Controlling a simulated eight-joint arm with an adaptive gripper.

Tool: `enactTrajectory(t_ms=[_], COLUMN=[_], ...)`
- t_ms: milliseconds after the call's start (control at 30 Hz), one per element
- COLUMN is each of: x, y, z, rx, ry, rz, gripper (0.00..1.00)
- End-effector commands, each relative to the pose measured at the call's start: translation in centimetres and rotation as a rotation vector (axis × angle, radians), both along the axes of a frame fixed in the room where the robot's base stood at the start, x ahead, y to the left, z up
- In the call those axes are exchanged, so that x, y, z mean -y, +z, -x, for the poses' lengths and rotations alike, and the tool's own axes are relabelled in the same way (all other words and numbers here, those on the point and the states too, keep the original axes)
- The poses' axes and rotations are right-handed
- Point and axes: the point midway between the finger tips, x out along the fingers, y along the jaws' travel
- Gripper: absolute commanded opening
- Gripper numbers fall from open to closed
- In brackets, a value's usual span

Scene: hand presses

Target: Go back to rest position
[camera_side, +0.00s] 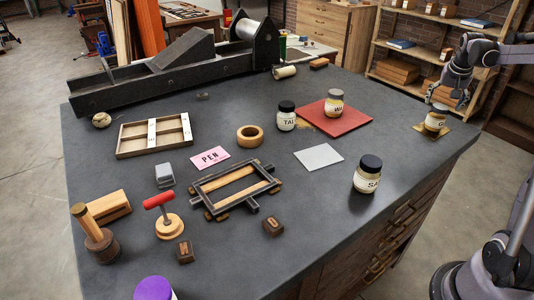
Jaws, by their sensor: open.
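My gripper (448,97) is at the upper right, at the end of my arm, fingers pointing down. It is open and appears empty. Just below it, a jar (436,119) stands on a small tan mat (445,133) near the right corner of the dark worktable (330,190). The fingertips look close to the top of this jar; I cannot tell whether they touch it. My arm comes in from the right edge.
A red mat (352,121) holds one jar (334,102), with a black-lidded jar (286,116) beside it. Another dark-lidded jar (367,174) stands at front right. A wooden frame (236,188), stamps and a press (180,60) occupy the left.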

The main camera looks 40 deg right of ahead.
Motion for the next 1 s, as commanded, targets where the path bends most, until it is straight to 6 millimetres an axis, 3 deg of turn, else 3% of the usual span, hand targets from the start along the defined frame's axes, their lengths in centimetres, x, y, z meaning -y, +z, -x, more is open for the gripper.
enactTrajectory(t_ms=[533, 800, 1000], x=[2.8, 2.8, 2.9], y=[-7.9, -3.6, -2.9], z=[-1.4, -1.4, -0.3], rx=[0.001, 0.000, 0.000], ry=[0.000, 0.000, -0.001], rz=[0.000, 0.000, 0.000], gripper=[0.79, 0.79, 0.79])
